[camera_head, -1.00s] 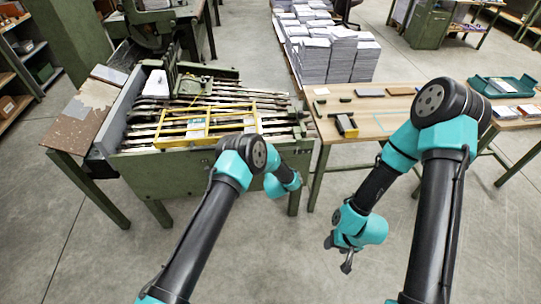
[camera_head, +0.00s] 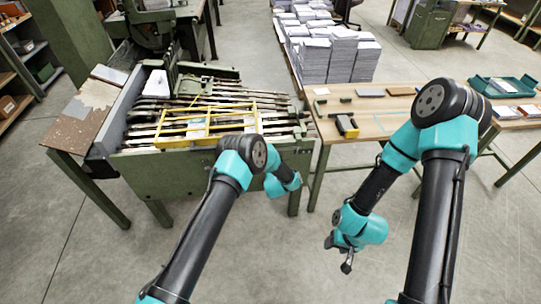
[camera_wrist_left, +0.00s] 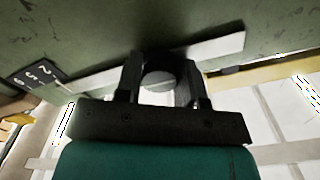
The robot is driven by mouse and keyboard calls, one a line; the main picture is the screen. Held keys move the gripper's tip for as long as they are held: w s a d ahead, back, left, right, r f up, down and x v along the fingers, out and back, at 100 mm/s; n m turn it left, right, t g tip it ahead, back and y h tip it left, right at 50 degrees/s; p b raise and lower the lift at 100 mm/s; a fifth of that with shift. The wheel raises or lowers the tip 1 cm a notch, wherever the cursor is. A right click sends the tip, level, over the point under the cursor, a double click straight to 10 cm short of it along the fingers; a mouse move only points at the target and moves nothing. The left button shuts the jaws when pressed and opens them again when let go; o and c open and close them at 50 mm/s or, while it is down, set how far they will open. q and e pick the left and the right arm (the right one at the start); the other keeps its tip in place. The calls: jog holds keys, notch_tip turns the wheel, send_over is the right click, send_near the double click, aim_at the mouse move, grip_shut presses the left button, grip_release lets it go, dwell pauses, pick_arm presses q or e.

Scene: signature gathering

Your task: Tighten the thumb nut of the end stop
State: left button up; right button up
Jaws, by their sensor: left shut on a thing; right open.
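In the left wrist view my left gripper (camera_wrist_left: 163,76) is shut on the thumb nut (camera_wrist_left: 160,82), a dark round knob with a paler middle, sitting between the two black fingers. The nut lies against a pale metal bar (camera_wrist_left: 220,50) on a green panel; whether it is tight cannot be seen. In the head view the left wrist is at the front right corner of the green machine (camera_head: 200,172), and its fingers and the end stop are hidden there. My right gripper (camera_head: 346,267) is open and empty, hanging over the floor before the wooden table.
A dark scale plate with white digits (camera_wrist_left: 42,75) is on the green panel. A yellow frame (camera_head: 207,122) lies over the machine's metal bars. The wooden table (camera_head: 385,125) holds small tools, including a yellow and black one (camera_head: 346,126). Paper stacks (camera_head: 330,55) stand behind. Floor before the table is clear.

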pick_arm(q)
jog(key=o, duration=0.9)
jog(key=shift+s, duration=0.1)
jog(key=s, duration=0.5)
jog(key=s+d, duration=0.1)
jog(key=s, duration=0.5)
jog(key=s+d, duration=0.1)
jog(key=s, duration=0.5)
jog(key=shift+s, duration=0.1)
jog(key=s+a+f+n+g+h, duration=0.2)
jog(key=a+g, duration=0.2)
jog(key=a, duration=0.3)
jog(key=s+a+f+n+g+h, duration=0.1)
jog(key=s+a+g, duration=0.1)
jog(key=a+g, duration=0.35)
jog(key=s+a+r+n+g+h, duration=0.1)
jog(key=s+a+g, duration=0.1)
jog(key=s+a, duration=0.2)
jog(key=s+a+r+n+g+h, duration=0.1)
jog(key=s+a+g, duration=0.2)
jog(key=s, duration=0.7)
jog(key=s+a+r+n+g+h, duration=0.1)
jog(key=s+a+g, duration=0.1)
jog(key=s+a, duration=0.2)
jog(key=shift+s+a+n+g, duration=0.15)
jog(key=shift+s+a, duration=0.05)
jog(key=shift+s, duration=0.5)
jog(key=shift+s+a+n+g, duration=0.1)
jog(key=shift+s+a+n, duration=0.1)
jog(key=shift+s, duration=0.5)
